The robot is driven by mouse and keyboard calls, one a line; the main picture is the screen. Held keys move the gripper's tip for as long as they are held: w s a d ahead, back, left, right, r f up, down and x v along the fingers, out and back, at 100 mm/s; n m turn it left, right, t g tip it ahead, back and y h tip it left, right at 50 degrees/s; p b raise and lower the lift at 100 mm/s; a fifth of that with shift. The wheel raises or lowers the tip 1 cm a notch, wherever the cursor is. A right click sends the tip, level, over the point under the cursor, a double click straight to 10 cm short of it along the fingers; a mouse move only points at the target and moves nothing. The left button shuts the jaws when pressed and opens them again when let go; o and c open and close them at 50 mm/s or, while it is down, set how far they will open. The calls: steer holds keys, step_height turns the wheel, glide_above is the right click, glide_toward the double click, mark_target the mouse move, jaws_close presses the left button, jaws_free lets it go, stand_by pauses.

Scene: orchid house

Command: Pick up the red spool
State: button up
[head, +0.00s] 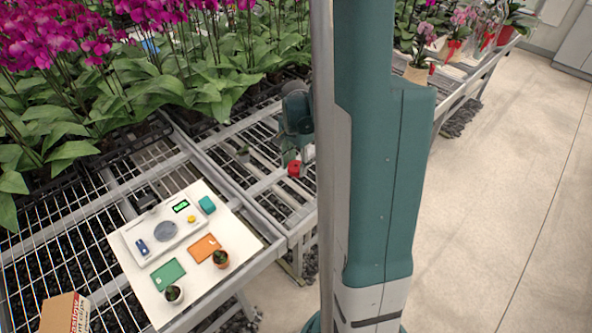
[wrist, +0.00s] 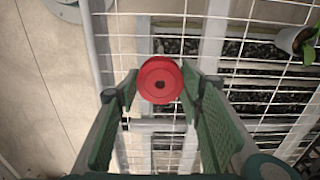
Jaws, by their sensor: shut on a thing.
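The red spool (head: 294,169) hangs at the tip of my gripper (head: 293,160), above the wire bench. My arm's column hides part of the scene to the right of the gripper in the head view.
A white board (head: 146,290) on the bench carries a tray (head: 133,240), a green card (head: 167,274), an orange card (head: 204,248), a teal block (head: 207,204) and small potted plants (head: 221,259). A cardboard box (head: 62,313) stands front left. Orchids (head: 60,40) crowd the back.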

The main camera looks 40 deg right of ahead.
steer(key=shift+r, duration=0.5)
